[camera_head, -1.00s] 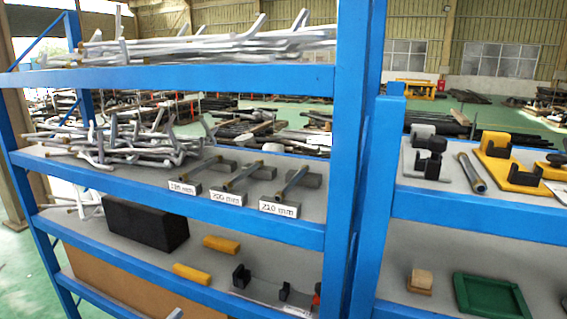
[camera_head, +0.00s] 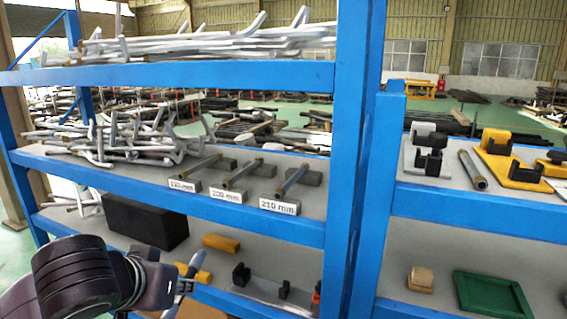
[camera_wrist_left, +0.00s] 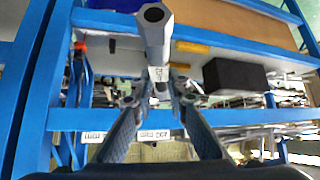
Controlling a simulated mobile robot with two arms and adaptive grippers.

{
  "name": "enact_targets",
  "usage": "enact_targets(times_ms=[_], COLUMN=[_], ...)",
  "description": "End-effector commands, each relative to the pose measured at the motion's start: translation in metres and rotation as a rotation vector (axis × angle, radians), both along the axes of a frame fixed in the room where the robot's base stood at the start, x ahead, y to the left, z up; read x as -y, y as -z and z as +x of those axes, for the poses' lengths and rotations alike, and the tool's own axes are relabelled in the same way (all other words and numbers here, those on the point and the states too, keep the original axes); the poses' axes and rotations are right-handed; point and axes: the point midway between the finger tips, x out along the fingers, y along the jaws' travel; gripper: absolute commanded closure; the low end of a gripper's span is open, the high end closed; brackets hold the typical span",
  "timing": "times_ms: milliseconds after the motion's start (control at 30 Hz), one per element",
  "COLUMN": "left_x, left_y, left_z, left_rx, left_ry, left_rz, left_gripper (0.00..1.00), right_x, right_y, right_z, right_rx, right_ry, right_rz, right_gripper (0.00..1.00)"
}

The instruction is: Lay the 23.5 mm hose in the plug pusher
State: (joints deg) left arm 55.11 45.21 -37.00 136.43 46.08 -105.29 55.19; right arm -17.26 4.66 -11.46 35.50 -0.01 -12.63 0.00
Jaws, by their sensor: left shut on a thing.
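My left gripper (camera_head: 172,283) is shut on a grey hollow hose (camera_head: 189,272) in front of the lower shelf. In the left wrist view the hose (camera_wrist_left: 158,48) stands out between the fingers (camera_wrist_left: 159,97), its open round end towards the camera. I cannot read a size on it. On the lower shelf a grey plate carries black upright holders (camera_head: 241,275) and a red part (camera_head: 317,297) at its right end; this may be the plug pusher, but no label shows. The gripper is left of it, apart from it. My right gripper is not in view.
A black block (camera_head: 145,221) and yellow blocks (camera_head: 221,242) lie on the lower shelf. Labelled rods (camera_head: 242,173) and bent bars (camera_head: 120,145) fill the shelf above. A blue upright (camera_head: 347,170) separates the right shelf, with its green tray (camera_head: 491,296).

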Motion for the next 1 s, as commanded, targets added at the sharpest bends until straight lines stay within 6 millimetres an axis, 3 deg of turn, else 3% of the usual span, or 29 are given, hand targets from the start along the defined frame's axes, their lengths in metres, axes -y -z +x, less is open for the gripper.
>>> enact_targets(times_ms=[100,300,667,800,1000], left_x=[0.001,0.0,-0.001,0.0,0.0], left_y=[-0.016,-0.027,-0.028,-0.028,-0.028], left_z=[0.001,0.0,0.0,0.0,0.0], left_rx=[0.006,0.003,0.002,0.001,0.001], left_ry=[-0.041,-0.079,-0.083,-0.082,-0.081], left_rz=[0.0,-0.002,-0.001,-0.002,-0.002], left_gripper=[1.0,1.0,1.0,1.0,1.0], right_x=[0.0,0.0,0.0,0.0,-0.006], right_y=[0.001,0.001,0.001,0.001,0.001], right_z=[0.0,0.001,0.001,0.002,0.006], right_rx=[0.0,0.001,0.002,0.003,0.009], right_ry=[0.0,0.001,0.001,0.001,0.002], right_rz=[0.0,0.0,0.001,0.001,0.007], right_gripper=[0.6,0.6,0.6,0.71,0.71])
